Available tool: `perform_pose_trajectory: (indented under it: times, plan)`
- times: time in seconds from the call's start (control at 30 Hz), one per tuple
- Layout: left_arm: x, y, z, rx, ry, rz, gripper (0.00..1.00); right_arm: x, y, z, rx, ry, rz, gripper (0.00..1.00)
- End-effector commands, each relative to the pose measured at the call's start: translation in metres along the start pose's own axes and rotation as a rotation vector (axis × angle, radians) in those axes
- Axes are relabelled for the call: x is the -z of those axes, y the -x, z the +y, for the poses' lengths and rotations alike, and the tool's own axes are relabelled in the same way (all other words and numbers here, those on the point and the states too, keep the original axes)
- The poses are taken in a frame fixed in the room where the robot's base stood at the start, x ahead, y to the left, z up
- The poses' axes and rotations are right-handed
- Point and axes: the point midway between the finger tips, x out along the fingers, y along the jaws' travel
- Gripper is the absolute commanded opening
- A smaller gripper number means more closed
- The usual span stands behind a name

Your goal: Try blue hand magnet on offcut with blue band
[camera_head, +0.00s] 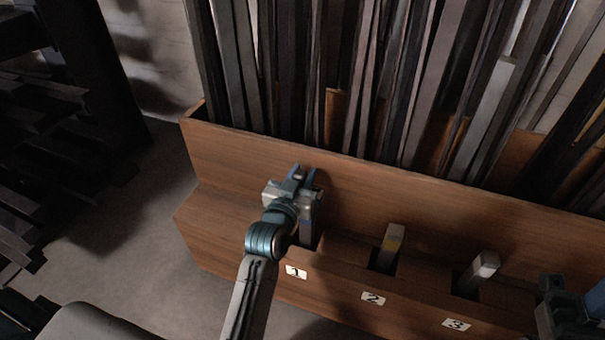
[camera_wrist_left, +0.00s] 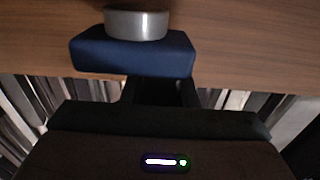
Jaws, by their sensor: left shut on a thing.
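My left gripper (camera_head: 303,178) is over slot 1 of the wooden rack, shut on the blue hand magnet. The magnet shows best in the left wrist view as a blue block (camera_wrist_left: 130,55) with a grey round face (camera_wrist_left: 137,25). The offcut in slot 1 (camera_head: 308,225) stands upright just below the gripper. Its upper part looks bluish, but the gripper hides its top. I cannot tell whether the magnet touches it. My right gripper (camera_head: 568,308) is at the lower right edge, partly cut off, and its jaws are unclear.
Long metal bars (camera_head: 430,80) stand close behind the rack's front board (camera_head: 240,155). Bare floor (camera_head: 150,200) lies to the left.

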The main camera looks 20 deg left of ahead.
Motion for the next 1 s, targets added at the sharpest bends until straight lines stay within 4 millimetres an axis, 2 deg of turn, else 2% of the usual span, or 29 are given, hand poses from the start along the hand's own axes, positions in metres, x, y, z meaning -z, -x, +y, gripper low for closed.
perform_pose_trajectory:
  times: [1.0]
  plan:
    - [-0.013,0.000,0.000,0.000,0.000,0.001,0.00,0.000,0.003,0.000,0.000,0.000,0.000,0.36]
